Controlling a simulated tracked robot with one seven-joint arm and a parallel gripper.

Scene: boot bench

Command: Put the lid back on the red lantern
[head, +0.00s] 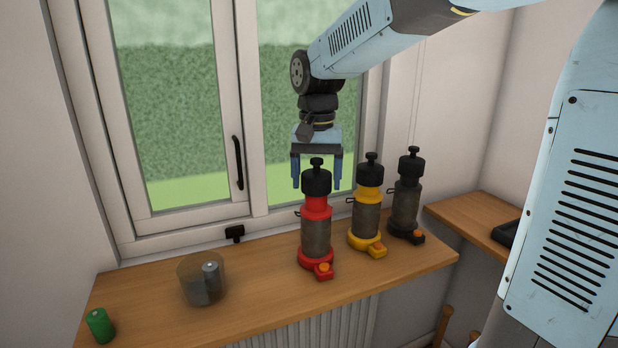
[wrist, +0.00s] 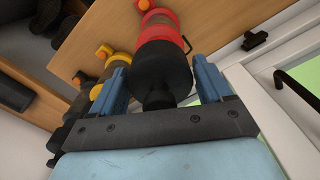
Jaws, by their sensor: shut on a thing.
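The red lantern (head: 316,236) stands upright on the wooden bench, with a dark cylindrical body, red collar and red base. Its black lid (head: 317,182), topped by a small knob, is at the lantern's top, in line with the red collar. I cannot tell whether it is fully seated. My gripper (head: 317,186) points down over the lantern and is shut on the lid, one blue finger on each side. In the wrist view the lid (wrist: 163,72) fills the space between the fingers, with the red collar (wrist: 160,28) beyond it.
A yellow lantern (head: 366,218) and a black lantern (head: 405,205) stand close on the right, both lidded. A grey see-through cylinder (head: 188,284) and a green cylinder (head: 100,325) are on the left of the bench (head: 265,265). The window (head: 237,163) is close behind.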

